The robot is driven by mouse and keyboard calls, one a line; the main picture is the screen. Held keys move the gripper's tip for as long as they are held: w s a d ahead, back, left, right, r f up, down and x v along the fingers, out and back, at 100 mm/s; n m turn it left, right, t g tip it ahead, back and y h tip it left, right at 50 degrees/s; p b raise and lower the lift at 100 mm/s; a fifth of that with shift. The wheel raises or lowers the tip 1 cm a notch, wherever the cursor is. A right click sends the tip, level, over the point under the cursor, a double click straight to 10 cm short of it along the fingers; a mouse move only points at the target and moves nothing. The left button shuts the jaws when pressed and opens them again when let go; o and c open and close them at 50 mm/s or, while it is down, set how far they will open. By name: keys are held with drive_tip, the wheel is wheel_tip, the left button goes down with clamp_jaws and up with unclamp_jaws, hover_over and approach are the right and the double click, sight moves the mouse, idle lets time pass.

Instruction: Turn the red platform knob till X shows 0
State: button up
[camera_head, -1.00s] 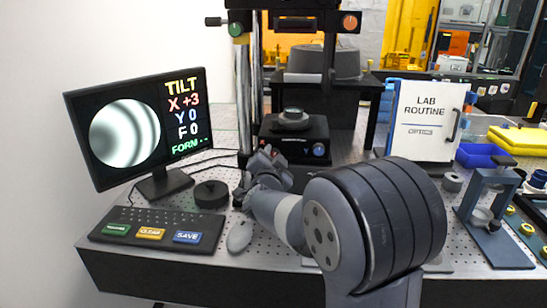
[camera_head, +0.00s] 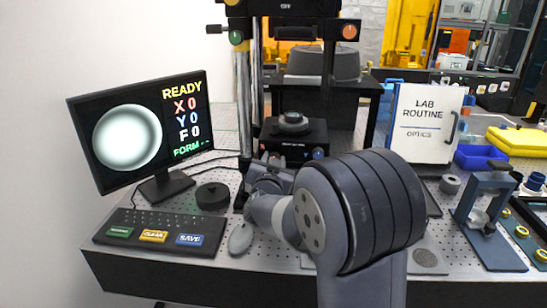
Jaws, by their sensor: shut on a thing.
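The monitor (camera_head: 140,130) at the left reads READY, with X 0, Y 0 and F 0, and FORM with dashes. Its round picture is a pale disc with a grey edge. The black platform (camera_head: 294,134) of the interferometer stands behind my gripper, with a dark round piece (camera_head: 291,123) on top. A blue knob (camera_head: 318,153) shows on its front right. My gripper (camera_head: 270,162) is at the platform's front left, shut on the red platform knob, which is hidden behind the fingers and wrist.
A keyboard (camera_head: 160,219) with green, yellow and blue keys, a mouse (camera_head: 240,238) and a black puck (camera_head: 212,196) lie left of my arm.

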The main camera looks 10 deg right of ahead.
drive_tip(key=shift+n+p, duration=0.35)
drive_tip(key=shift+n, duration=0.55)
drive_tip(key=o, duration=1)
drive_tip(key=shift+s, duration=0.1)
drive_tip(key=b+v, duration=0.1)
drive_tip(key=v, duration=0.9)
drive_tip(key=shift+s+a, duration=0.15)
drive_tip(key=shift+s, duration=0.2)
idle(0.6)
